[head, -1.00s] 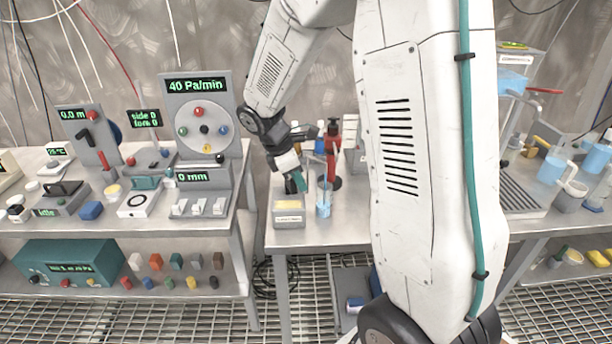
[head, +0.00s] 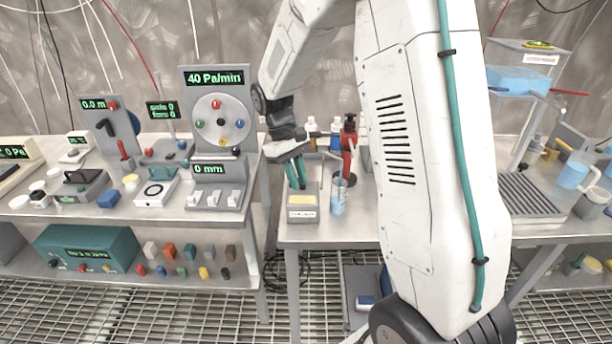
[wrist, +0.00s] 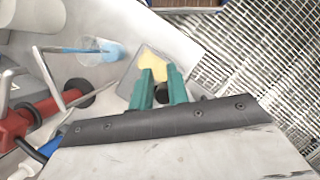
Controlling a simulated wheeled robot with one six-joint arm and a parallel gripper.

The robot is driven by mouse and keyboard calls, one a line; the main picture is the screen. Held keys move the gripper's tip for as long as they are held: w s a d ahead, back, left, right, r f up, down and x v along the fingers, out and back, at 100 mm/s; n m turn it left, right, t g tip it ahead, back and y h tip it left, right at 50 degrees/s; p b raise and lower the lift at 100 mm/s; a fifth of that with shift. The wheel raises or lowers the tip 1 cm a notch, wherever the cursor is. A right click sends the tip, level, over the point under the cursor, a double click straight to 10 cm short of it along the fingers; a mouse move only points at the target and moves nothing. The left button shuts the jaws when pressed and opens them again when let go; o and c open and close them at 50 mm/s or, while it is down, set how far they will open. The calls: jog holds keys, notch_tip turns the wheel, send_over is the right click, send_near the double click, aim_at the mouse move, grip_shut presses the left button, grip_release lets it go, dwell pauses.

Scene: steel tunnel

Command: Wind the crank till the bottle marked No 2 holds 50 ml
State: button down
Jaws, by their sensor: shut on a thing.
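My gripper (head: 297,172) has green fingers, which also show in the wrist view (wrist: 160,90). They are shut on a small dark round thing (wrist: 163,93), mostly hidden between them; I cannot tell what it is. The fingers are over a grey box with a yellow top (head: 303,213), left of a clear beaker holding a little blue liquid (head: 338,205). A red stand with a black top (head: 347,150) is behind the beaker. Small bottles (head: 312,128) stand at the back, partly hidden. I cannot read a No 2 mark, nor pick out the crank with certainty.
The left bench carries a panel reading 40 Pa/min (head: 217,78) with a knobbed disc, a 0.0 m panel (head: 94,104), and a teal box (head: 88,248) on its shelf. On the right are a blue tank (head: 515,80), a grated tray (head: 530,195) and jugs (head: 575,172).

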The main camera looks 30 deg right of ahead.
jog(key=m, duration=0.2)
jog(key=w+m+y, duration=0.1)
jog(key=shift+w+m+y, duration=0.25)
jog(key=shift+m+y, duration=0.05)
jog(key=shift+m, duration=0.1)
jog(key=m, duration=0.1)
jog(key=w+m+y, duration=0.1)
jog(key=m, duration=0.1)
jog(key=shift+w+a+m, duration=0.15)
jog(key=shift+a+m, duration=0.05)
jog(key=shift+m, duration=0.1)
jog(key=m, duration=0.1)
jog(key=w+m+t+y, duration=0.1)
jog(key=m, duration=0.1)
jog(key=shift+w+d+m, duration=0.1)
jog(key=shift+w+m, duration=0.05)
jog(key=shift+m, duration=0.15)
jog(key=shift+w+d+f+m+t+y, duration=0.1)
jog(key=shift+w+m+t+y, duration=0.2)
jog(key=shift+m, duration=0.55)
jog(key=shift+w+d+f+m+t+y, duration=0.15)
jog(key=shift+m+y, duration=0.25)
jog(key=shift+m, duration=0.45)
jog(key=shift+a+r, duration=0.1)
jog(key=c, duration=1.3)
grip_release()
jog(key=shift+w, duration=0.1)
jog(key=shift+r, duration=0.15)
jog(key=v, duration=0.7)
jog(key=shift+r, duration=0.3)
